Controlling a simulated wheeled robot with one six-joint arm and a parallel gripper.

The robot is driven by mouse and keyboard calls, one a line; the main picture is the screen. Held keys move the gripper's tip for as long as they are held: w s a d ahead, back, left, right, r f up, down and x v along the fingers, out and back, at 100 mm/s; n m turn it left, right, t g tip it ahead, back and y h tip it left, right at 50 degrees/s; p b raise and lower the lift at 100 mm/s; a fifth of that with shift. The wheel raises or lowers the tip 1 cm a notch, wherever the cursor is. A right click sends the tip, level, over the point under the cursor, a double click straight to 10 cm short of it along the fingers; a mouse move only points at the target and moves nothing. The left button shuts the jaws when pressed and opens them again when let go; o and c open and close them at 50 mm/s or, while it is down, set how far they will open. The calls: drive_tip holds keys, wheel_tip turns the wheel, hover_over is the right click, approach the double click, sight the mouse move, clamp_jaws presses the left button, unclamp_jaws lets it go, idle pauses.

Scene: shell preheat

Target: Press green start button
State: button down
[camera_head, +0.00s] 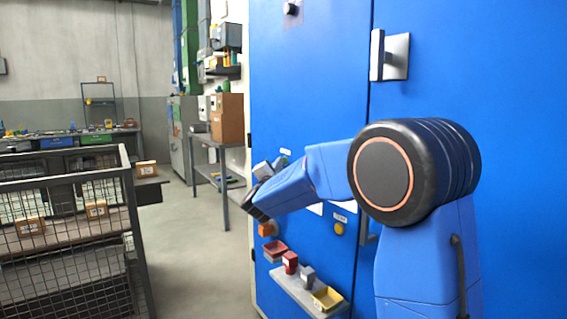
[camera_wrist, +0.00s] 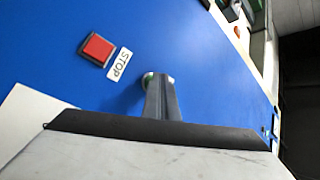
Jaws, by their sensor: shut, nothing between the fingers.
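The blue cabinet (camera_head: 310,60) fills the right half of the head view, and its panel (camera_wrist: 180,50) spans the wrist view. In the wrist view, my gripper (camera_wrist: 160,80) is shut and empty, its fingertips close to the panel. A small round, pale greenish part (camera_wrist: 147,79) shows behind the fingertips, mostly hidden; I cannot tell whether it is the green start button or whether I touch it. A red square button (camera_wrist: 97,49) with a STOP label (camera_wrist: 119,64) is up and left of the fingertips. In the head view, my gripper (camera_head: 264,170) is at the cabinet face, partly hidden by my arm.
A shelf (camera_head: 292,285) on the cabinet holds small red, grey and yellow items. A yellow round button (camera_head: 339,229) and a handle (camera_head: 392,56) are also on the cabinet. A wire cage cart (camera_head: 70,240) stands left, with clear floor (camera_head: 195,250) between.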

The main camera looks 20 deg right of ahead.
drive_tip(key=shift+a, duration=0.1)
idle(0.3)
drive_tip(key=shift+s+a, duration=0.25)
drive_tip(key=shift+a, duration=0.4)
drive_tip(key=shift+s+a, duration=0.25)
drive_tip(key=shift+a, duration=0.55)
drive_tip(key=shift+s+a, duration=0.3)
drive_tip(key=shift+a, duration=0.5)
drive_tip(key=shift+s+a, duration=0.25)
drive_tip(key=shift+a, duration=0.55)
